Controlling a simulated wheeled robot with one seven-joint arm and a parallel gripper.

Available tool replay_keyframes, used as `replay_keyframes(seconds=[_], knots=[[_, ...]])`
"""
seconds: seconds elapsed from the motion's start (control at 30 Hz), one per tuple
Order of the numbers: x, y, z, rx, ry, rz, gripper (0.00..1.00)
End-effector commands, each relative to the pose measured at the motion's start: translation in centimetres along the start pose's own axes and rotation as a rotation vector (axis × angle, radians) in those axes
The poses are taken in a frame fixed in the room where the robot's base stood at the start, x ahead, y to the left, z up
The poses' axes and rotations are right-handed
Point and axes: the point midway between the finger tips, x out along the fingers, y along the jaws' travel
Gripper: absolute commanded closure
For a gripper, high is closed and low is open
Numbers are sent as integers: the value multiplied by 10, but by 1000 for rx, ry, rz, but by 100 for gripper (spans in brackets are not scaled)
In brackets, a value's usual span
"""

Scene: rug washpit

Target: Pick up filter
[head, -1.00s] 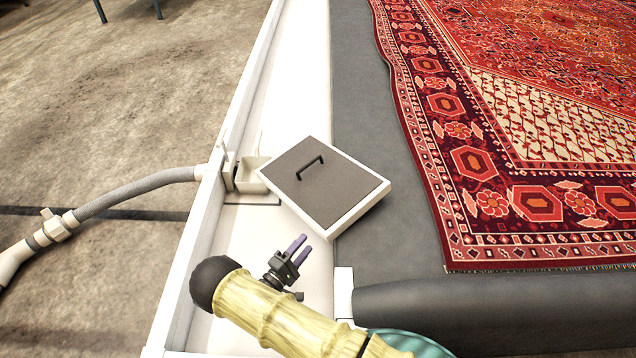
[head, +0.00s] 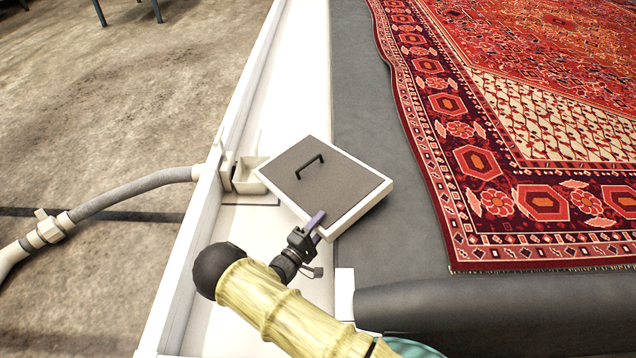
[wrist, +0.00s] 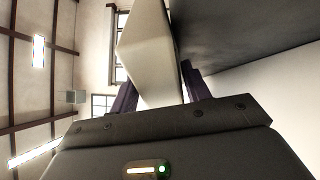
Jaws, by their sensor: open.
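The filter (head: 340,182) is a square panel with a grey face, a white frame and a black handle on top. It lies tilted over the white gutter and the edge of the grey bed. My gripper (head: 316,219) has purple fingers and is at the filter's near edge in the head view. In the wrist view, the filter's pale frame (wrist: 150,52) shows between the two separated fingers of my gripper (wrist: 158,88). The fingers are open, and I cannot tell whether they touch the frame. One finger is partly hidden in the head view.
A small cream box (head: 247,176) stands in the gutter left of the filter. A grey hose (head: 135,196) joins the white gutter wall. A red patterned rug (head: 540,120) lies to the right, with a dark grey roll (head: 490,300) in front.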

Motion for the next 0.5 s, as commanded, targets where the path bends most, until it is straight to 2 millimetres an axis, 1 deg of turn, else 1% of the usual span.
replay_keyframes(seconds=[0.03,0.17,0.5], knots=[[8,-4,-1,0,-1,1,53],[20,-2,0,0,0,0,53],[22,0,0,-1,1,-1,53]])
